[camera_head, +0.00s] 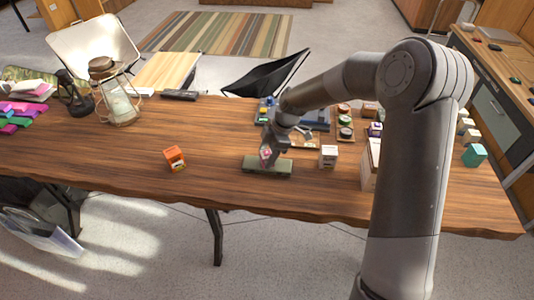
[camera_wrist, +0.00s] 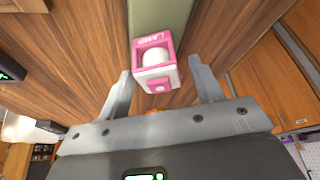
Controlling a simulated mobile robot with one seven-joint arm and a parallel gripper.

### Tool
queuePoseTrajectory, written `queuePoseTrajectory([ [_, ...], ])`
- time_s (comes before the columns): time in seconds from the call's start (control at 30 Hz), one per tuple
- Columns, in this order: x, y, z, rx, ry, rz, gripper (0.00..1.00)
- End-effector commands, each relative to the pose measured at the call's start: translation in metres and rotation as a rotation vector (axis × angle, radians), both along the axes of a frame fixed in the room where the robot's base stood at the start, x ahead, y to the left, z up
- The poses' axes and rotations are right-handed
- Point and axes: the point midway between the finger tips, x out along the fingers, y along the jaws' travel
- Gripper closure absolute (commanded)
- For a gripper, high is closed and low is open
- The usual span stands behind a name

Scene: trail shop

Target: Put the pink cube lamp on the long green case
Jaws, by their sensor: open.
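The pink cube lamp (camera_wrist: 153,62), a small pink and white box with a round white window and lettering, is between my gripper's open fingers. In the head view the lamp (camera_head: 266,153) appears to stand upright on the long green case (camera_head: 282,167), toward its left part. The case also runs up behind the lamp in the wrist view (camera_wrist: 160,17). My gripper (camera_wrist: 159,66) is open, one finger on each side of the lamp, with visible gaps. In the head view my gripper (camera_head: 271,146) partly hides the lamp.
An orange box (camera_head: 174,159) stands left of the case and a white box (camera_head: 329,156) right of it. A lantern (camera_head: 116,93) stands farther left on the wooden table (camera_head: 115,160). A teal box (camera_head: 474,155) is at the right. The table is clear between orange box and case.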

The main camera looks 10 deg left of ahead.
Motion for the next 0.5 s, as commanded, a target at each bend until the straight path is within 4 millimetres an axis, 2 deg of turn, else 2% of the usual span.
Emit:
queuePoseTrajectory([
  [0.17,0.004,-0.007,0.021,0.0,-0.004,-0.002,0.4],
  [0.5,0.015,-0.033,0.087,0.0,-0.005,-0.003,0.4],
])
